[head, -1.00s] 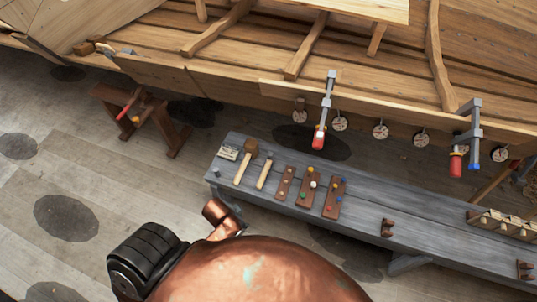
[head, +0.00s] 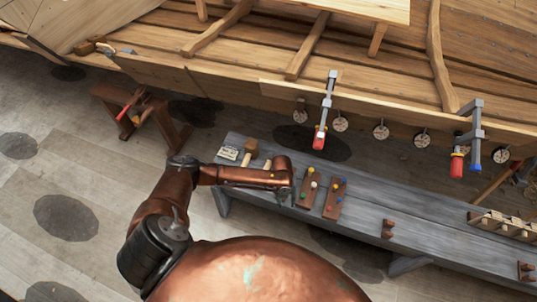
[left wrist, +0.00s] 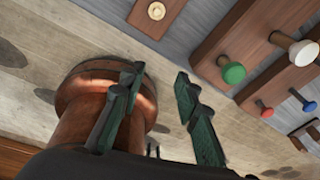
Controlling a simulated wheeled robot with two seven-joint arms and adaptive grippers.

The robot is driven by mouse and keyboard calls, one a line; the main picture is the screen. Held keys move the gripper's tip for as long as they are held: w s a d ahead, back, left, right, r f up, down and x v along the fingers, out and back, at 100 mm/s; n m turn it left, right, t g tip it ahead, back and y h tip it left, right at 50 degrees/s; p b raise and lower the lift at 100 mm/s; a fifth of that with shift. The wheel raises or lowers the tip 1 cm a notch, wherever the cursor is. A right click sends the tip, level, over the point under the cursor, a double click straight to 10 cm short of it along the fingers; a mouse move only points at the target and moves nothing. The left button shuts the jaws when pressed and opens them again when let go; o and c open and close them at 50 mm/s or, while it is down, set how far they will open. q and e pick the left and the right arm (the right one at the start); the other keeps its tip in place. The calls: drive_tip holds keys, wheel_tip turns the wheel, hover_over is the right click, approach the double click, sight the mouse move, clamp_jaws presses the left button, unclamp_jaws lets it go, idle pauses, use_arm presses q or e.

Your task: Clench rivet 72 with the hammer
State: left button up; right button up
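My left gripper (head: 287,199) is over the bench, at the left end of the row of pegged boards. In the left wrist view its two dark green fingers (left wrist: 158,92) stand apart with nothing between them. Round tags (head: 380,131) hang along the hull's lower plank. Their numbers are too small to read, so I cannot pick out rivet 72. My right gripper is not in view.
Brown boards (head: 334,211) with coloured pegs lie on the grey bench (head: 360,224); green (left wrist: 233,73) and white (left wrist: 303,53) pegs show close up. Two clamps (head: 328,100) (head: 475,135) grip the plank. A sawhorse (head: 160,130) stands left.

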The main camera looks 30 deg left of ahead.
use_arm(q)
drive_tip(key=w+a+r+m+y, duration=0.1)
drive_tip(key=w+a+r+m, duration=0.15)
drive_tip(key=w+a, duration=0.6)
wheel_tip(320, 180, up, 5)
drive_tip(key=m+y, duration=0.1)
hover_over(268, 163)
drive_tip(key=shift+s+d+t, duration=0.1)
drive_tip(key=shift+t, duration=0.3)
drive_tip(key=shift+m, duration=0.25)
drive_tip(key=shift+f+b, duration=0.65)
drive_tip(key=shift+f, duration=0.25)
wheel_tip(268, 163, down, 6)
drive_tip(key=b, duration=0.3)
drive_tip(key=shift+r, duration=0.1)
drive_tip(key=shift+f+b, duration=0.65)
drive_tip(key=shift+f, duration=0.05)
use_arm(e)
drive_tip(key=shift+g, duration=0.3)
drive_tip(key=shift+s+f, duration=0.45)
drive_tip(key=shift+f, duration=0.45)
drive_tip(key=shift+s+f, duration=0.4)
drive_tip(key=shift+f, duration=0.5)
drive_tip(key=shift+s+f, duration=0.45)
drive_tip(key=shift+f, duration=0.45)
use_arm(q)
drive_tip(key=shift+c, duration=0.5)
clamp_jaws()
